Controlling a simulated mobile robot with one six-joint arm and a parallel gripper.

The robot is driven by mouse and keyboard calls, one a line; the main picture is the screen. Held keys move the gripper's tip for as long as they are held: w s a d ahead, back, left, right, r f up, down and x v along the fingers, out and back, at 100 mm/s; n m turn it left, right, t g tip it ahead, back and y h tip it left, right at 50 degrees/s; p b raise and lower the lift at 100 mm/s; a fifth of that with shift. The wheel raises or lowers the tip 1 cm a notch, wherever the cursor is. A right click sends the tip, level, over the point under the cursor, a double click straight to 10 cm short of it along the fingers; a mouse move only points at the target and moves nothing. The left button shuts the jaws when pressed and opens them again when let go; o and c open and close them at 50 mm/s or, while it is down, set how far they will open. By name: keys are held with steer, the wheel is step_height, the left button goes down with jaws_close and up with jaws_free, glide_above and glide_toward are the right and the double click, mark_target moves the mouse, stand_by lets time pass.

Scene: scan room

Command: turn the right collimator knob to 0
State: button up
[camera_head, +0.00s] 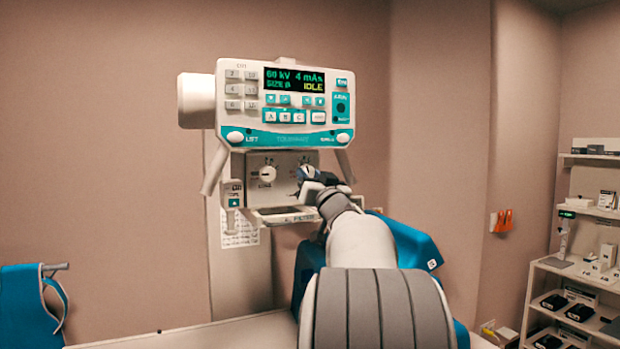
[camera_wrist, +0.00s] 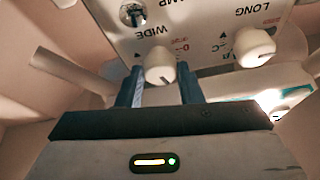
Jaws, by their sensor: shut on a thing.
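The right collimator knob (camera_wrist: 160,62) is white and round with a dark pointer line, and sits on the collimator's front panel (camera_head: 287,163). In the wrist view it lies between the two blue fingers of my gripper (camera_wrist: 161,88), which is shut on it. The pointer line faces the gripper body in that view. In the head view my gripper (camera_head: 307,174) covers most of this knob. The left knob (camera_head: 268,173) is clear of my gripper and also shows at the right of the wrist view (camera_wrist: 254,47). The scale marks are too small to read surely.
The control console (camera_head: 284,105) hangs just above the panel, its display reading IDLE. Slanted handles (camera_head: 215,170) flank the panel. A small box (camera_head: 232,193) is at its left. Shelves with boxes (camera_head: 590,240) stand far right, and a blue apron (camera_head: 30,305) hangs far left.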

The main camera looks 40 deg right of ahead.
steer(key=shift+n, duration=0.6)
steer(key=n+y, duration=0.2)
steer(key=shift+d+n+t, duration=0.15)
steer(key=shift+n+t, duration=0.15)
steer(key=shift+n, duration=0.1)
steer(key=n+y, duration=0.1)
steer(key=n, duration=0.2)
steer(key=n+y, duration=0.2)
steer(key=n, duration=0.1)
steer(key=shift+d+r+n+p, duration=0.15)
steer(key=shift+n+p, duration=0.15)
steer(key=shift+p, duration=0.05)
steer(key=n+y, duration=0.1)
steer(key=n, duration=0.1)
steer(key=n+g+y+p, duration=0.1)
steer(key=n, duration=0.2)
steer(key=shift+s+r+g+y, duration=0.1)
steer(key=shift+g+y, duration=0.2)
steer(key=shift+d+n+g+y+p, duration=0.1)
steer(key=shift+n+g+y+p, duration=0.4)
steer(key=shift+n, duration=1.3)
steer(key=o, duration=1)
steer(key=shift+p, duration=0.3)
steer(key=shift+s, duration=0.1)
